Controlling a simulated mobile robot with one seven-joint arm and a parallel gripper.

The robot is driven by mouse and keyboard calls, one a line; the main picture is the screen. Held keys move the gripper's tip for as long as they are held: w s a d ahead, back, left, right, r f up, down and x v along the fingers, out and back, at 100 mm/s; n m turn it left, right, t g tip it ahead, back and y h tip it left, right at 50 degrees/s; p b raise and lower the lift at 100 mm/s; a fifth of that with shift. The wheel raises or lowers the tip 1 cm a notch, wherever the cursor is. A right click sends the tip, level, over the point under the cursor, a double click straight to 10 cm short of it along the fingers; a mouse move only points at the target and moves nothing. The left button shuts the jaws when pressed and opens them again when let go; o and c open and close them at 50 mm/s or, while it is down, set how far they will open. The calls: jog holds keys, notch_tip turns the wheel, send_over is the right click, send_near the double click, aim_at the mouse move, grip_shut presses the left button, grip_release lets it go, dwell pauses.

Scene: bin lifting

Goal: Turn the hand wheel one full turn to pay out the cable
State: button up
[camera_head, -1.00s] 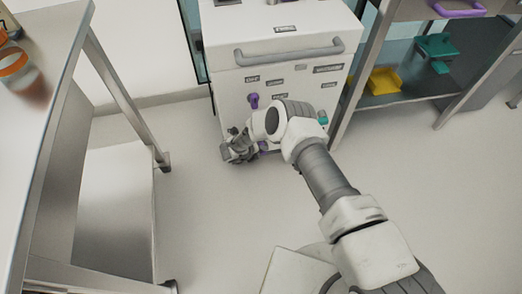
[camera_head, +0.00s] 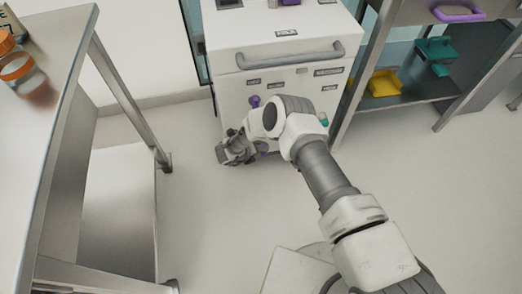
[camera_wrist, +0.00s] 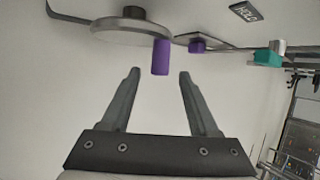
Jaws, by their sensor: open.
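The hand wheel (camera_wrist: 128,35) shows in the wrist view as a grey disc seen nearly edge-on, with a dark hub and a purple grip (camera_wrist: 161,58) sticking out from its rim. My gripper (camera_wrist: 158,74) is open and empty. In the wrist view the purple grip's end lines up between the two fingertips, with a gap on each side; I cannot tell whether they are level with it in depth. In the head view my gripper (camera_head: 231,152) is low in front of the white cabinet (camera_head: 285,85), and my arm hides most of the wheel. No cable is visible.
Another purple knob (camera_wrist: 197,46) and a teal knob (camera_wrist: 267,57) are on the cabinet front near a HOLD label (camera_wrist: 245,10). A steel table (camera_head: 45,130) stands left, and a shelf with a yellow bin (camera_head: 385,82) stands right. The floor between is clear.

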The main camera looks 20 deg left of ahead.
jog(key=p+v, duration=0.4)
jog(key=v, duration=1)
jog(key=shift+s, duration=0.1)
